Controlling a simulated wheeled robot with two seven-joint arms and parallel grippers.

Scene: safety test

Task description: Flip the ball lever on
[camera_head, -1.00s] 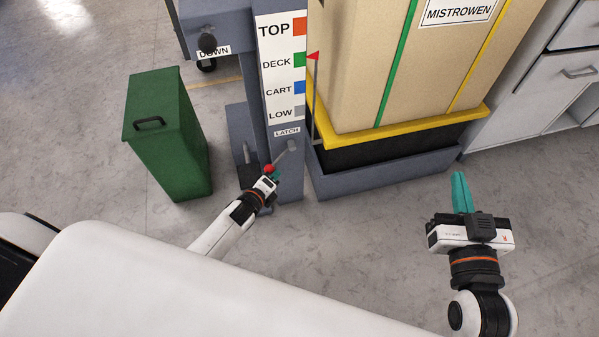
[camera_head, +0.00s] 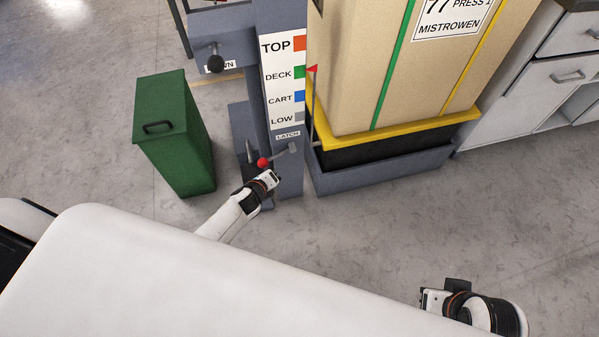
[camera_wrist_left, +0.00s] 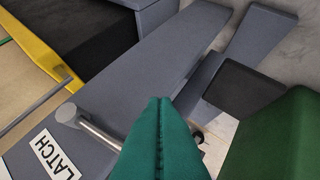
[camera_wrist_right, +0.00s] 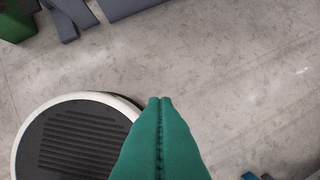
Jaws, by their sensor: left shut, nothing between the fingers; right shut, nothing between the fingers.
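The lever has a red ball (camera_head: 263,162) on a thin metal rod, which runs down and left from a grey pivot (camera_head: 293,148) under the LATCH label (camera_head: 288,135) on the grey post. In the left wrist view the rod (camera_wrist_left: 100,134) passes behind my left fingers, and the ball is hidden there. My left gripper (camera_wrist_left: 160,100) is shut and empty, right by the ball; in the head view its hand is just below the ball, and I cannot tell whether they touch. My right gripper (camera_wrist_right: 160,100) is shut and empty over bare floor, away from the lever.
A green bin (camera_head: 178,150) stands left of the post. A large tan box (camera_head: 355,70) on a yellow-rimmed pallet (camera_head: 400,132) stands right of it. A black-knobbed handle (camera_head: 215,63) is at upper left. Grey cabinets (camera_head: 545,80) are at far right. Floor is free at lower right.

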